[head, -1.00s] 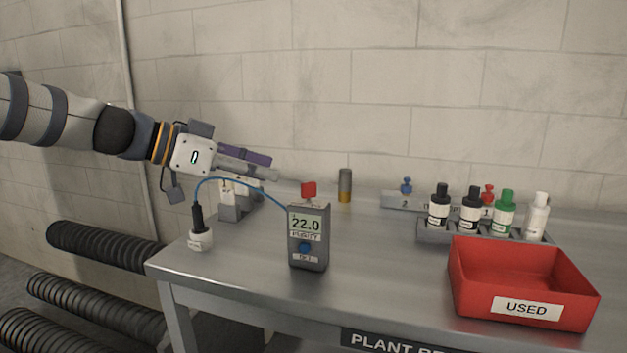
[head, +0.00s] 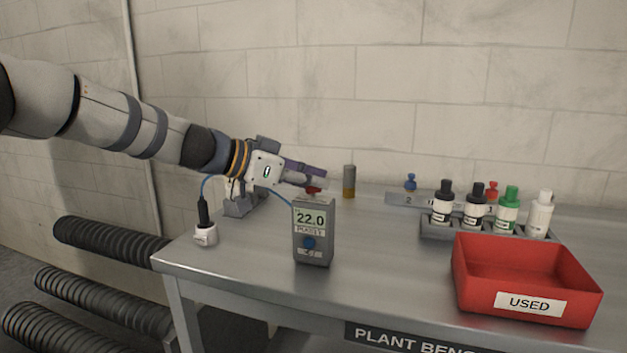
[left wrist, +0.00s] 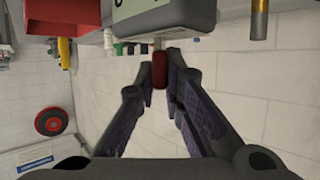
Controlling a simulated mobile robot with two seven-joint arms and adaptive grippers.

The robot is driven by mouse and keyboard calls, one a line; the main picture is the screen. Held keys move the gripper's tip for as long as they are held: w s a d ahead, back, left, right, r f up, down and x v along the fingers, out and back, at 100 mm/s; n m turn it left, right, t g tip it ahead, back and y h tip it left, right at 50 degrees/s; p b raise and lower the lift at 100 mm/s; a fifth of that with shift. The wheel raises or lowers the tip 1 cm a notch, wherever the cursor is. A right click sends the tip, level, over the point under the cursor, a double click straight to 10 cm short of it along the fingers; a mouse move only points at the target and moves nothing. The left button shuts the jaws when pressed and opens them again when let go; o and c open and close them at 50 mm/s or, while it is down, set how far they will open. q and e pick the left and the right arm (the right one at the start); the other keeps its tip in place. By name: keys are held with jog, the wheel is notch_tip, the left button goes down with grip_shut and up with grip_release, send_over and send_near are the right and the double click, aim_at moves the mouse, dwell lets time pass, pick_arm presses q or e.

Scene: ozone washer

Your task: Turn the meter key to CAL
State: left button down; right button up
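The grey meter (head: 314,248) stands upright on the bench and reads 22.0. Its red key (head: 312,190) is on top, partly covered by my left gripper (head: 318,184), which reaches in from the left. In the left wrist view the red key (left wrist: 160,72) lies between the two fingertips of my left gripper (left wrist: 161,62), very close to both. I cannot tell whether they press on it. The meter's body (left wrist: 165,20) shows at the top of that view. The key's position marks are not readable. My right gripper is not in view.
A probe in a white cup (head: 205,235) stands left of the meter, its blue cable partly behind my gripper. A grey and yellow cylinder (head: 349,181) stands behind. A bottle rack (head: 430,229) and the red USED tray (head: 470,291) are at right. The bench front is clear.

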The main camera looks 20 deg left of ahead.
pick_arm(q)
jog(key=shift+n+t, duration=0.3)
jog(key=n+t+y, duration=0.3)
jog(key=n+y, duration=0.2)
jog(key=shift+d+y, duration=0.1)
jog(key=shift+y, duration=0.2)
jog(key=n+y, duration=0.6)
jog(key=y, duration=0.1)
jog(key=shift+n+y, duration=0.3)
jog(key=shift+y, duration=0.1)
jog(key=n+g+y, duration=0.1)
jog(key=n+y, duration=0.2)
jog(key=shift+f, duration=0.15)
jog(key=shift+n+g+y+b, duration=0.4)
jog(key=shift+n+g+y, duration=0.5)
jog(key=shift+n+y, duration=0.35)
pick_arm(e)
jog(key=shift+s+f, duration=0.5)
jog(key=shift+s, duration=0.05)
pick_arm(q)
jog(key=shift+n, duration=0.25)
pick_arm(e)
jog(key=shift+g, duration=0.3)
pick_arm(q)
jog(key=c, duration=1.7)
grip_release()
